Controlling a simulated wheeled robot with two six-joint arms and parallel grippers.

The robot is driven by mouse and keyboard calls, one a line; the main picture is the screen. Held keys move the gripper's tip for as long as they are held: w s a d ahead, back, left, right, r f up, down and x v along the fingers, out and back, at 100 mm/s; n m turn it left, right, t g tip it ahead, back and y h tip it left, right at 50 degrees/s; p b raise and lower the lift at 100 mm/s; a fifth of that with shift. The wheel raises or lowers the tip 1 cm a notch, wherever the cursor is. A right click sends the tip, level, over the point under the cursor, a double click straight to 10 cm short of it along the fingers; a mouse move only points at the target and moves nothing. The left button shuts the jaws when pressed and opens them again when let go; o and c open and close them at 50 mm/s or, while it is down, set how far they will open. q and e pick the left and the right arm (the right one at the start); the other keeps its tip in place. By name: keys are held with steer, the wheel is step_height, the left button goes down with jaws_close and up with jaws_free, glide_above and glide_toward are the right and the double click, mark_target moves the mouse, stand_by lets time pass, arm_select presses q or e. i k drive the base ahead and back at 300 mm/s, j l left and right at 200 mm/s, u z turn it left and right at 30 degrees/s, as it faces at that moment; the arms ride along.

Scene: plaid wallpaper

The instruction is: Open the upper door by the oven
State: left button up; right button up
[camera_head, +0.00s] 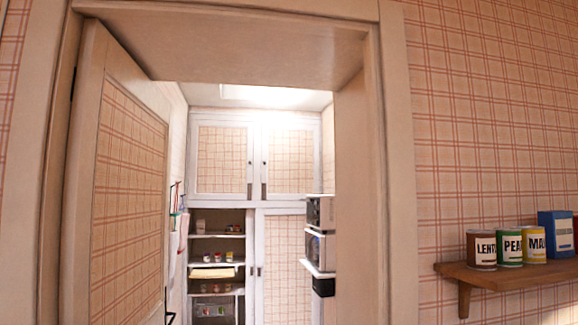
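Through a doorway I see a tall cabinet at the far wall. Its upper left door (222,158) and upper right door (290,160) are both shut, with pale frames and plaid panels. Small dark handles (264,191) sit low near the seam between them. Stacked appliances stand at the right, partly hidden by the door frame: an upper box (319,211) and an oven-like one (314,247) below it. The upper right door is the one nearer to them. Neither of my grippers is in view.
A plaid room door (130,195) stands open at the left of the wooden door frame (398,180). Open shelves (216,236) and a shut lower door (284,262) are below. A wall shelf (510,275) with cans juts out at right. The floor is out of view.

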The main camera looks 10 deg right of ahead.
mark_target(290, 153)
steer(key=i+u, duration=0.1)
steer(key=u, duration=0.85)
steer(key=i+l+u, duration=0.15)
steer(key=u, duration=0.35)
steer(key=l+u, duration=0.15)
steer(key=u, duration=0.3)
steer(key=l+u, duration=0.1)
steer(key=u, duration=0.4)
steer(key=l+u, duration=0.4)
steer(key=l, duration=0.9)
steer(key=l+u, duration=0.15)
steer(key=l, duration=5.65)
steer(key=l+u, duration=0.15)
steer(key=l, duration=0.65)
steer(key=k+l+u, duration=0.15)
steer(key=l, duration=0.6)
steer(key=l+z, duration=0.35)
steer(key=i+l+z, duration=0.1)
steer(key=z, duration=0.7)
steer(key=l+z, duration=0.1)
steer(key=z, duration=0.75)
steer(key=i+z, duration=0.1)
steer(key=z, duration=0.7)
